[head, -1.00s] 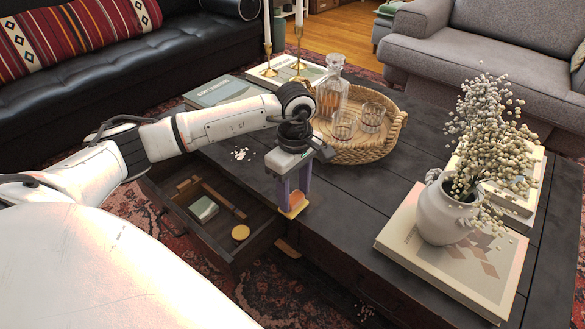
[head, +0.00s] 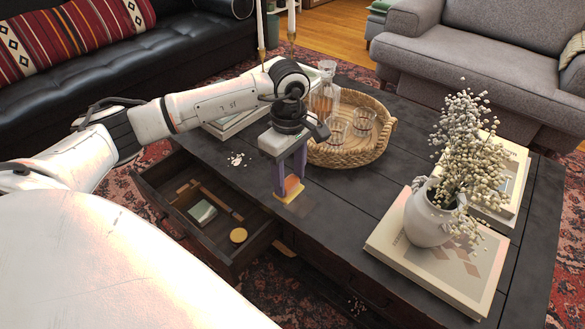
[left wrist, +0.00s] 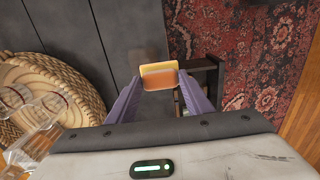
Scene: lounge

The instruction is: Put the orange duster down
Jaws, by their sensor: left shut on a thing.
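The orange duster (head: 292,184), with an orange top and a yellow base, is held between the purple fingers of my left gripper (head: 288,188). The gripper is shut on it and points down over the front part of the dark coffee table (head: 330,215). In the left wrist view the duster (left wrist: 159,77) sits between the fingertips, near the table's edge. I cannot tell whether its base touches the tabletop. My right gripper is not in view.
The open drawer (head: 222,256) below holds a small green-and-white box (head: 202,212) and a round yellow item (head: 238,235). White crumbs (head: 236,159) lie left of the gripper. A wicker tray (head: 349,156) with glassware stands behind. A white vase (head: 428,215) on a book stands right.

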